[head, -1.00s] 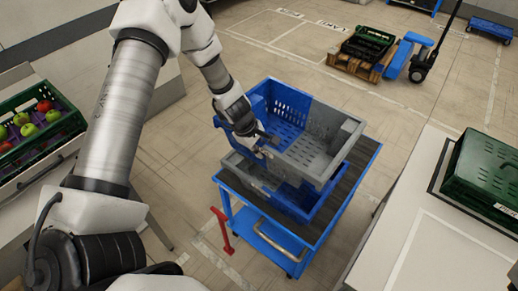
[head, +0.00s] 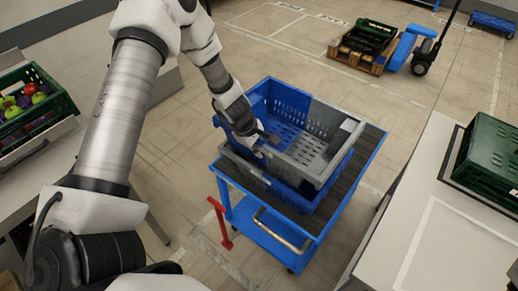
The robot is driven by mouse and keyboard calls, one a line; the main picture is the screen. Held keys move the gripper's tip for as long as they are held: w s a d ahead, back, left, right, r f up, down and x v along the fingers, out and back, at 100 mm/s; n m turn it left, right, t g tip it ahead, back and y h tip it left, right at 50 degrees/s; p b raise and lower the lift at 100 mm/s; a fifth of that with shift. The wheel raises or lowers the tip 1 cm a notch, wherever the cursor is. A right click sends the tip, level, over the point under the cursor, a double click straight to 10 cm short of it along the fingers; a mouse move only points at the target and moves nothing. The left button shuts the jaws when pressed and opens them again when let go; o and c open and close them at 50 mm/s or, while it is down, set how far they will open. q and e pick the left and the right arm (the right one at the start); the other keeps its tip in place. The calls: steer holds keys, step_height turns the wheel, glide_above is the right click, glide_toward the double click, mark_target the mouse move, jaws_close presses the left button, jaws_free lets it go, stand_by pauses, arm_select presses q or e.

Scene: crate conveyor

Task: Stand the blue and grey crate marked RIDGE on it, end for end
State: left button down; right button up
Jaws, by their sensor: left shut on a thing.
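My left gripper (head: 260,142) is shut on the near-left wall of the upper blue and grey crate (head: 345,143). This crate is upright, with its blue half to the left and grey half to the right. It is empty. Directly below is a second crate (head: 244,166), grey at the left and blue towards the right, mostly hidden by the upper one. Little or no gap shows between them; I cannot tell whether the upper crate's full weight rests there. No RIDGE lettering is readable. My right gripper is out of view.
The lower crate stands on a blue trolley (head: 372,146) with a dark deck and red pedal (head: 220,224). Green crates stand left (head: 60,100), holding fruit, and right (head: 488,150) on a pale table (head: 415,215). A pallet (head: 357,58) is behind.

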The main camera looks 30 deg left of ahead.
arm_select(q)
steer(key=c, duration=1.2)
jaws_free()
steer(key=shift+r, duration=0.15)
